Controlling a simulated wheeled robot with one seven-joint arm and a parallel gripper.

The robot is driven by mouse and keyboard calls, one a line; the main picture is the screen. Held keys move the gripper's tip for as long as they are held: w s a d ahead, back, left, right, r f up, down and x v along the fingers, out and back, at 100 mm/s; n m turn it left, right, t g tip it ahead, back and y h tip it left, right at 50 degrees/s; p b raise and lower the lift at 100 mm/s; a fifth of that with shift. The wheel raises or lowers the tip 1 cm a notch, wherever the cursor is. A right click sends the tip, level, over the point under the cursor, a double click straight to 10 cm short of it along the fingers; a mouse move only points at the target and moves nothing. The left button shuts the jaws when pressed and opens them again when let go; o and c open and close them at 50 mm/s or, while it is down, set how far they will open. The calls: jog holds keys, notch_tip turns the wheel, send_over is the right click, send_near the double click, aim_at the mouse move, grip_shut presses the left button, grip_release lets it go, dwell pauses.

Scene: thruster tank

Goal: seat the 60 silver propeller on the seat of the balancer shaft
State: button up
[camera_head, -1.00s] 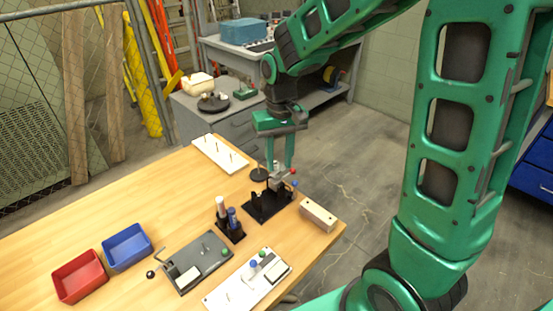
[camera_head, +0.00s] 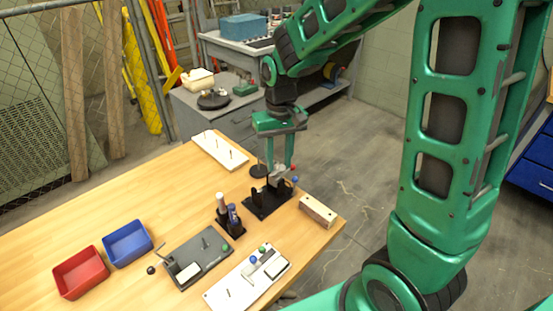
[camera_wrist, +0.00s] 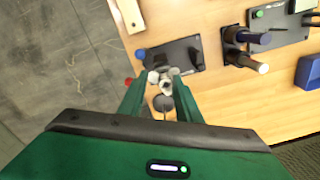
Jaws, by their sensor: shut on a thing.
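The silver propeller (camera_wrist: 160,78) is between the fingertips of my gripper (camera_wrist: 158,88), which is shut on it. In the head view my gripper (camera_head: 279,166) points down above the black balancer stand (camera_head: 262,208), and the propeller (camera_head: 278,180) shows as a small grey shape at the fingertips. In the wrist view the stand (camera_wrist: 187,50) lies just beyond the propeller. A red knob and a blue knob (camera_head: 295,180) sit at the stand's right side. The shaft seat is hidden by the propeller and fingers, so I cannot tell whether they touch.
A pale wooden block (camera_head: 318,211) stands right of the stand. A black holder (camera_head: 230,227) with upright cylinders stands in front-left. A white pegged board (camera_head: 219,150) and a dark round disc stand (camera_head: 258,171) are behind.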

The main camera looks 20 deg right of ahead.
jog(key=shift+f, duration=0.45)
jog(key=o, duration=1.1)
jog(key=shift+r, duration=0.1)
notch_tip(320, 180, up, 14)
jog(key=shift+r, duration=0.25)
jog(key=shift+d, duration=0.1)
dwell(0.6)
